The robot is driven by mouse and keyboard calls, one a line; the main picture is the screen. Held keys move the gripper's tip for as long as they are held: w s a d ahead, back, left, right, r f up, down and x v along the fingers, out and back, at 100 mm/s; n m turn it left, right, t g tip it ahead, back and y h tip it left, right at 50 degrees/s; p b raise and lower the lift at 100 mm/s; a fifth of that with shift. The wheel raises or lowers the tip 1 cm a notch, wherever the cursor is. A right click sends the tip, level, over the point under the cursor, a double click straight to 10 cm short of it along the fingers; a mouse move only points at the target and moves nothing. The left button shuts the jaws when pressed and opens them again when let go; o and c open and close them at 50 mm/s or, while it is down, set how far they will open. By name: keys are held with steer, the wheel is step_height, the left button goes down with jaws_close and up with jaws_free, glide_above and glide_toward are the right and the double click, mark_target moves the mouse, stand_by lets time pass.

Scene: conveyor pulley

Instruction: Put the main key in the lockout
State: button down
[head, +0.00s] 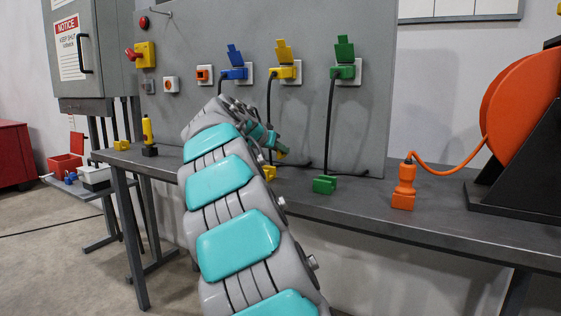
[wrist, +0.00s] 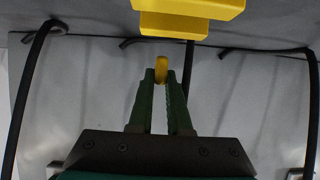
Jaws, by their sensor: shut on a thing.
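My gripper (head: 281,151) is in front of the grey panel, low, above the bench. In the wrist view its green fingers (wrist: 162,78) are shut on a small yellow piece (wrist: 162,66). Most of that piece is hidden between the fingers, so I cannot tell for sure that it is the main key. A larger yellow block (wrist: 185,14) is just beyond the fingertips, cut off by the top edge. Yellow switch box (head: 145,55) with a red knob is at the panel's upper left. I cannot tell which thing is the lockout.
Blue (head: 235,72), yellow (head: 284,72) and green (head: 344,71) plugs with raised flaps sit in panel sockets. A green connector (head: 325,184) and an orange connector (head: 404,186) rest on the bench (head: 365,200). Black cables hang by the panel. An orange reel (head: 520,95) stands right.

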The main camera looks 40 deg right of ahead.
steer(key=shift+d+f, duration=0.15)
steer(key=shift+f, duration=1.7)
steer(key=c, duration=0.9)
jaws_free()
steer(key=shift+o, duration=0.2)
